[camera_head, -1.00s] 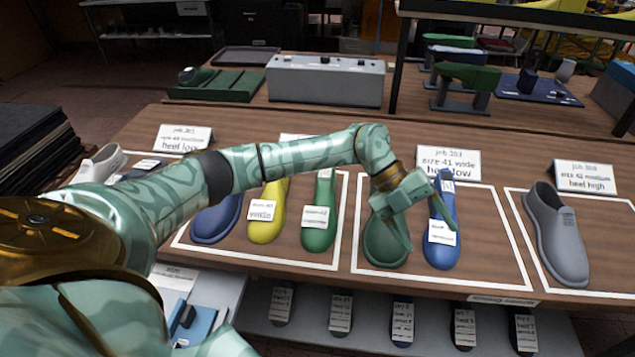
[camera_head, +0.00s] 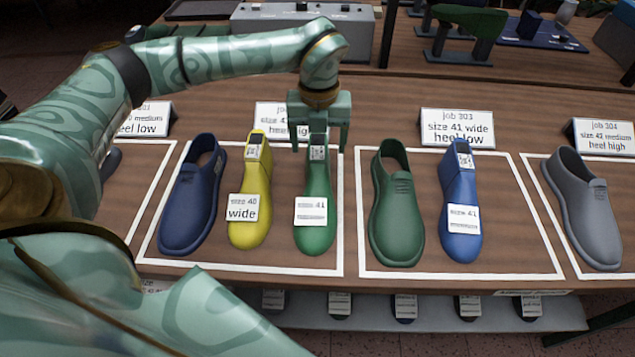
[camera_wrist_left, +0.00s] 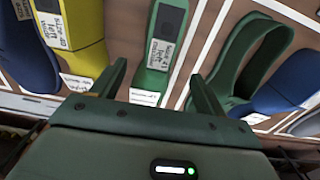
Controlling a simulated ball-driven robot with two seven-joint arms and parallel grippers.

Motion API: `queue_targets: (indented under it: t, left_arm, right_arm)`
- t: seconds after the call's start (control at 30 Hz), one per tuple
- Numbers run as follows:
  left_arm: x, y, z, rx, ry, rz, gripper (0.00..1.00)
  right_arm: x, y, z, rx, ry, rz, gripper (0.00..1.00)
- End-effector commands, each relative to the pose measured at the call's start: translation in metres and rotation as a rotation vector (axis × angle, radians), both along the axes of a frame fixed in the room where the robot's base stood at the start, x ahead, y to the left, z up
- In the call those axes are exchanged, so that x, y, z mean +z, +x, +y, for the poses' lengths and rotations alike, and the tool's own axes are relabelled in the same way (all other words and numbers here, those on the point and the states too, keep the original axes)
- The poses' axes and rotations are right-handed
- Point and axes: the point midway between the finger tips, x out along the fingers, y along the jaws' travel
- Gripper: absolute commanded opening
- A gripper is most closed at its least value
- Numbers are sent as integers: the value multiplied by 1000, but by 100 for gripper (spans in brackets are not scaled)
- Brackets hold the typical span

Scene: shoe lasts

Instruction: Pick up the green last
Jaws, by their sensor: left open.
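The green last (camera_head: 318,212) lies on the table in a white-outlined area, with a white size 41 label on its toe part and a small tag near its heel end. My left gripper (camera_head: 320,145) is open and empty, above the heel end of the green last. In the left wrist view the green last (camera_wrist_left: 160,52) shows beyond and between the two open fingers (camera_wrist_left: 158,85). I cannot tell whether the fingers touch it. My right gripper is not in view.
A yellow last (camera_head: 252,195) and a dark blue shoe (camera_head: 193,198) lie to the left. A green shoe (camera_head: 396,208), a blue last (camera_head: 461,205) and a grey shoe (camera_head: 585,212) lie to the right. Label cards (camera_head: 457,128) stand behind.

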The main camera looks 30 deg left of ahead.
Motion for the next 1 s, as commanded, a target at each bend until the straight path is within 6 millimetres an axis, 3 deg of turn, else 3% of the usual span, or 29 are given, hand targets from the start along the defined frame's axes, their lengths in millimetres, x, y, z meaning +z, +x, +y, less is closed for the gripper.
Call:
queue_targets:
  t: [0.03, 0.27, 0.53, 0.77, 0.8, 1.0]
  left_arm:
    - [-9, 0, 0, 0, 0, 2, 74]
    - [-24, -1, 0, -1, -1, 0, 74]
    - [-66, -5, 0, -1, -2, 3, 74]
    - [-70, -4, 0, -1, -2, -1, 74]
    - [-70, -4, 0, -1, -2, -1, 71]
    - [-70, -4, 0, -1, -2, -1, 15]
  right_arm:
    - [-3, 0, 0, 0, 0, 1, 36]
    - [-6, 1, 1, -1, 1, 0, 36]
    - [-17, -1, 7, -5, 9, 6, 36]
    - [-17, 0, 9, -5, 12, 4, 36]
    - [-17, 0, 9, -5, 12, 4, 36]
    - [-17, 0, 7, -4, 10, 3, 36]
